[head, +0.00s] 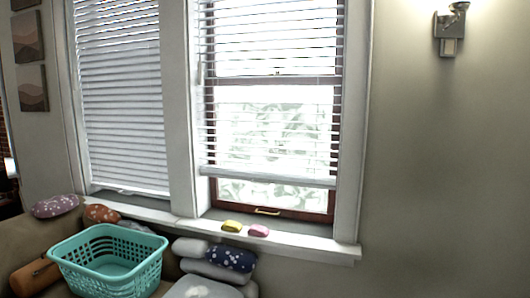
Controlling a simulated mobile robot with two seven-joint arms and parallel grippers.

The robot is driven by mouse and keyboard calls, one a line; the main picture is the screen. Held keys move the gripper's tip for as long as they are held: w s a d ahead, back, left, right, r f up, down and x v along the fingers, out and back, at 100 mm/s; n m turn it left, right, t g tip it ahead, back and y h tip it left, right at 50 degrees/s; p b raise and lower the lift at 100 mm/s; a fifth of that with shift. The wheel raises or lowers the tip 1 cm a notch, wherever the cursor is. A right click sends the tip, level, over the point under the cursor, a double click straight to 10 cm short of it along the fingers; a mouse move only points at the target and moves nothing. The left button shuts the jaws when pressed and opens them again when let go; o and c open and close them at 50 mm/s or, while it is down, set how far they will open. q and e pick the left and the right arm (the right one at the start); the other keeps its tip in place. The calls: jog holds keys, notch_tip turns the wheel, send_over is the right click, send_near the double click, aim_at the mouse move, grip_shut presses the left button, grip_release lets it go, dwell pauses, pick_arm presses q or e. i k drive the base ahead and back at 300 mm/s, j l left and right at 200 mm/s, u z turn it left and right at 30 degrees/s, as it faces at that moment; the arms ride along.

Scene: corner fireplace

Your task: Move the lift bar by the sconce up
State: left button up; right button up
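The wall sconce (450,30) is at the top right, lit, on the bare wall. The window nearer to it has a white slatted blind whose pale bottom rail, the lift bar (268,176), hangs level a little above the sill. A strip of glass and the lower dark red sash rail with a yellow handle (267,211) show below it. The left window's blind (120,95) hangs lower, with its bottom rail close to the sill. Neither of my grippers is in view.
A yellow object (232,226) and a pink object (258,231) lie on the white sill (300,241). Below are a teal basket (110,262), several cushions and a folded white stack (210,270).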

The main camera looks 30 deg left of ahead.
aim_at(263, 181)
jog(key=i+j+u, duration=0.15)
jog(key=i+u, duration=0.15)
jog(key=i, duration=0.35)
jog(key=i+u, duration=0.25)
jog(key=i, duration=0.4)
jog(key=i+l+u, duration=0.3)
jog(key=i, duration=0.35)
jog(key=j, duration=0.1)
